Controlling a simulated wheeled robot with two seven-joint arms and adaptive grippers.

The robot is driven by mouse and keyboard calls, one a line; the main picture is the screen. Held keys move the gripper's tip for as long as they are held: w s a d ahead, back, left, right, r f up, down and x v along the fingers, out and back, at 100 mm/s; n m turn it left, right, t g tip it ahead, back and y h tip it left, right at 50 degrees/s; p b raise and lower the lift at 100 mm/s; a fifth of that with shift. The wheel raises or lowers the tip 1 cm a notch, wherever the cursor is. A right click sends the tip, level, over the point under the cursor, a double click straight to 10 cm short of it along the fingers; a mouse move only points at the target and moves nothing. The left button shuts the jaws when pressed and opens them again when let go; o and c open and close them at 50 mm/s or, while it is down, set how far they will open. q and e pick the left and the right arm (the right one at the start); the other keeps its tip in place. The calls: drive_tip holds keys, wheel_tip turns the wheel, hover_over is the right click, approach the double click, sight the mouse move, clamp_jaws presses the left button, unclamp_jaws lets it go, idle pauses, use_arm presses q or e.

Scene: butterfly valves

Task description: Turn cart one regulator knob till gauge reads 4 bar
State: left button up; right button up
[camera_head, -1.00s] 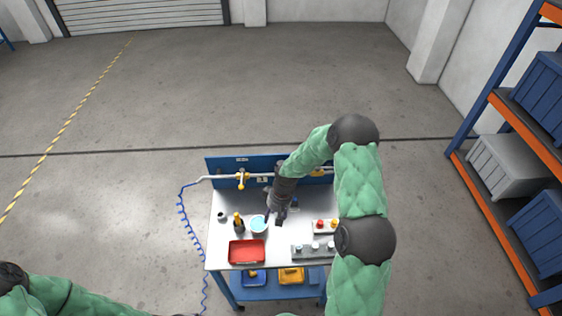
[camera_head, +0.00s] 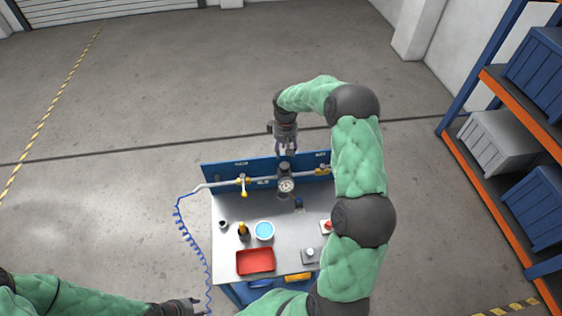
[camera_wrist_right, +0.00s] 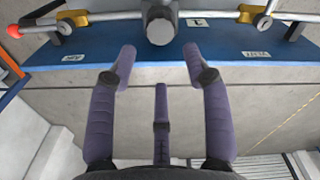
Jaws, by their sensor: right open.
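The regulator's dark knob (camera_head: 284,168) sits on top of the pipe line along the cart's blue back panel, with the round white gauge (camera_head: 286,186) just below it. The gauge is too small to read. My right gripper (camera_head: 287,150) hangs just above and behind the knob, open and empty. In the right wrist view the knob (camera_wrist_right: 160,30) lies beyond the spread fingertips (camera_wrist_right: 158,60), roughly centred between them and not touched. My left gripper (camera_head: 188,305) is low at the left, away from the cart; its jaws are unclear.
Yellow-handled valves (camera_head: 243,186) sit on the pipe. The cart top (camera_head: 225,258) bears a red tray (camera_head: 256,261), a blue-topped round container (camera_head: 264,230), a bottle (camera_head: 243,232) and small parts. A blue hose (camera_head: 183,225) hangs left. A shelf rack (camera_head: 470,180) stands right.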

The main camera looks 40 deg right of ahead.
sight(285, 165)
wheel_tip(285, 165, down, 8)
drive_tip(key=shift+f+p, duration=0.2)
drive_tip(key=shift+p, duration=0.65)
drive_tip(key=shift+f, duration=0.75)
drive_tip(key=c, duration=0.9)
